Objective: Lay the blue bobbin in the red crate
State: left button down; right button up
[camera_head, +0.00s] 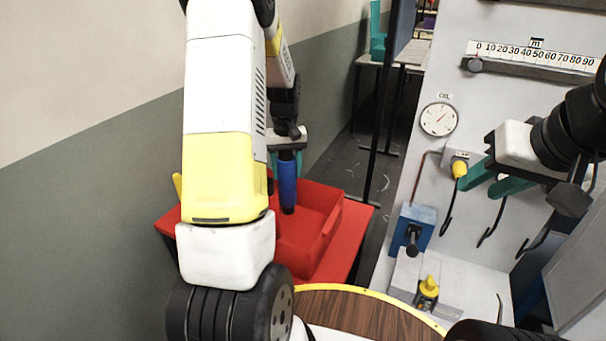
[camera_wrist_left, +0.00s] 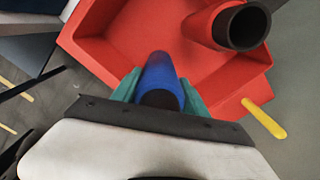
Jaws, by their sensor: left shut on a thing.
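The blue bobbin (camera_head: 288,185) hangs roughly upright over the red crate (camera_head: 345,222), its lower end within the crate's outline. I cannot tell whether it touches the crate floor. My left gripper (camera_head: 289,150) is shut on the bobbin's upper end. In the left wrist view, the teal fingers of the left gripper (camera_wrist_left: 160,95) clasp the blue bobbin (camera_wrist_left: 160,72) on both sides, with the crate (camera_wrist_left: 110,58) beyond. My left arm hides part of the crate in the head view. My right gripper (camera_head: 484,184) is open and empty before the grey machine panel.
A red bobbin with a dark, hollow end (camera_wrist_left: 240,25) is in the crate, near the blue one. A yellow bar (camera_wrist_left: 265,118) sticks out by the crate's edge. A round wooden top with a yellow rim (camera_head: 365,308) is in front. A gauge (camera_head: 438,119) is on the panel.

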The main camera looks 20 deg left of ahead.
aim_at(287, 181)
pick_arm(q)
jog(key=shift+f, duration=2.1)
jog(key=c, duration=0.6)
grip_release()
jog(key=shift+f, duration=0.1)
